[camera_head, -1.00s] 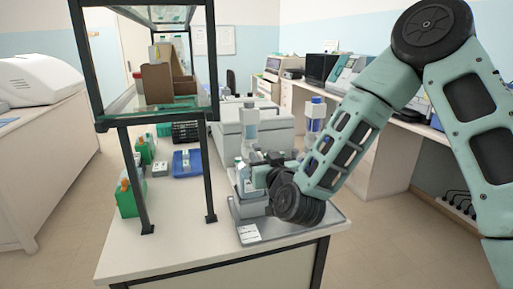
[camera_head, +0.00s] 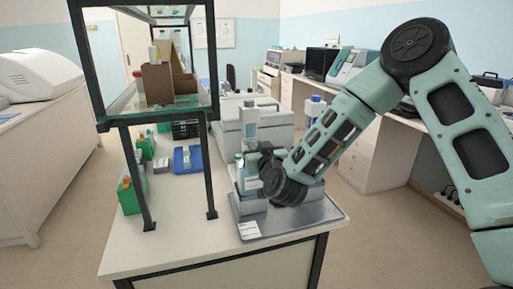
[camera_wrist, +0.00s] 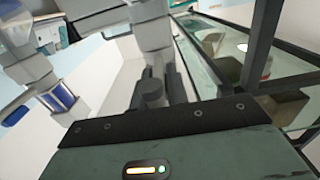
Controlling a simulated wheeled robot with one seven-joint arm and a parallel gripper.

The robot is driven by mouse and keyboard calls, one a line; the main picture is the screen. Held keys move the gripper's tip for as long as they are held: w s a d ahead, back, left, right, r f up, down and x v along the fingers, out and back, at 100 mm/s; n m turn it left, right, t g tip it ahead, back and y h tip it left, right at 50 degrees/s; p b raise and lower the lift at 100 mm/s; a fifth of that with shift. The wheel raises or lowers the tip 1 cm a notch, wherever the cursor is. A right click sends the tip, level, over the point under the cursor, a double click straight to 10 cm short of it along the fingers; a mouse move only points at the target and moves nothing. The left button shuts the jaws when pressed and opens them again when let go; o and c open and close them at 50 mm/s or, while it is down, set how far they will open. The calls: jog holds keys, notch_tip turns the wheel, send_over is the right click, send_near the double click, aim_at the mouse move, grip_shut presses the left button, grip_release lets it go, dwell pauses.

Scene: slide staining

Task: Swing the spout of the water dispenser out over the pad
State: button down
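A flat grey pad or tray (camera_head: 290,221) lies in front under my wrist. My gripper (camera_head: 257,165) is close to the left bottle's stand, and its fingers are mostly hidden. In the wrist view, a grey post (camera_wrist: 152,88) stands just beyond my gripper's dark edge; contact is unclear.
A black-framed glass shelf (camera_head: 212,100) stands left of my gripper. A blue tray (camera_head: 187,160) and green boxes (camera_head: 132,190) are on the bench beneath it. A white machine (camera_head: 275,120) stands behind. The bench's front left is clear.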

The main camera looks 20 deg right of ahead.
jog(key=shift+d, duration=0.15)
jog(key=n+y+b, duration=0.1)
jog(key=d+n+y+b, duration=0.1)
jog(key=y, duration=0.1)
jog(key=shift+w+d+f+n+y+b, duration=0.1)
jog(key=shift+d+n+y+b, duration=0.2)
jog(key=shift+b, duration=0.1)
jog(key=n+g+y, duration=0.1)
jog(key=y, duration=0.1)
jog(key=d+n+g+y, duration=0.1)
jog(key=y, duration=0.1)
jog(key=w+d+n+g+y+b, duration=0.1)
jog(key=shift+d+n+y, duration=0.15)
jog(key=shift+n+y, duration=0.25)
jog(key=shift+w+d+n+g+y+p, duration=0.25)
jog(key=shift+n+g+y+p, duration=0.1)
jog(key=shift+n+g+y, duration=0.35)
jog(key=shift+w+d+n+g+y+p, duration=0.25)
jog(key=shift+n+g+y, duration=0.2)
jog(key=shift+y, duration=0.35)
jog(key=shift+r, duration=0.2)
jog(key=c, duration=1.4)
grip_release()
jog(key=shift+o, duration=0.2)
